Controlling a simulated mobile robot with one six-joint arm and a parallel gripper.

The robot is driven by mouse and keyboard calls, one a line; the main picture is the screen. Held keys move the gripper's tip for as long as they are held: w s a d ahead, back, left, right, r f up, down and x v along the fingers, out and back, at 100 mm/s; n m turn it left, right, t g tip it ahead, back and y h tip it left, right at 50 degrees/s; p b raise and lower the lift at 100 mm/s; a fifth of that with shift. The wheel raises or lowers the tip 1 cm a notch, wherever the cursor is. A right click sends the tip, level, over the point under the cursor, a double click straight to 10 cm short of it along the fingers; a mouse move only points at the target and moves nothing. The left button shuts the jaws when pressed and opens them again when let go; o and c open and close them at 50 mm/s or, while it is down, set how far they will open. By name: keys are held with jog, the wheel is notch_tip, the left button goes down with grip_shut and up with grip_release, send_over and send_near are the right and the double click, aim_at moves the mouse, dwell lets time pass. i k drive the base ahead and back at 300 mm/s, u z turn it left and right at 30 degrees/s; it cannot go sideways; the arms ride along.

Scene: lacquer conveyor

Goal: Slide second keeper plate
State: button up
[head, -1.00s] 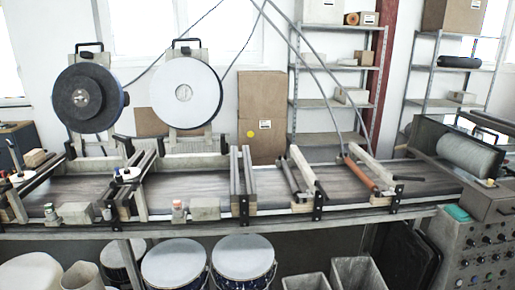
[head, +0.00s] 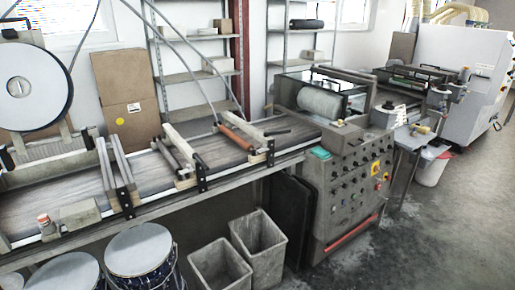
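The long conveyor (head: 60,193) runs from the left edge toward a control cabinet. Pairs of crossbars (head: 116,172) lie over its belt. Small black brackets stand along its front rail, one near the cabinet (head: 271,153), one further left (head: 202,184) and one at the left pair of bars (head: 127,204). I cannot tell which part, if any, is the second keeper plate; no plate is clearly distinct at this distance. My gripper is not in view.
The control cabinet (head: 340,200) stands at the conveyor's right end. Grey bins (head: 262,248) and white-topped drums (head: 137,250) stand on the floor in front. A large white disc (head: 32,88) stands behind at left. Open floor (head: 440,235) lies at right.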

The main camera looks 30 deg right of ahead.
aim_at(265, 149)
jog(key=u, duration=0.25)
jog(key=i, duration=0.75)
jog(key=u, duration=1.05)
jog(key=k, duration=0.4)
jog(key=u, duration=0.05)
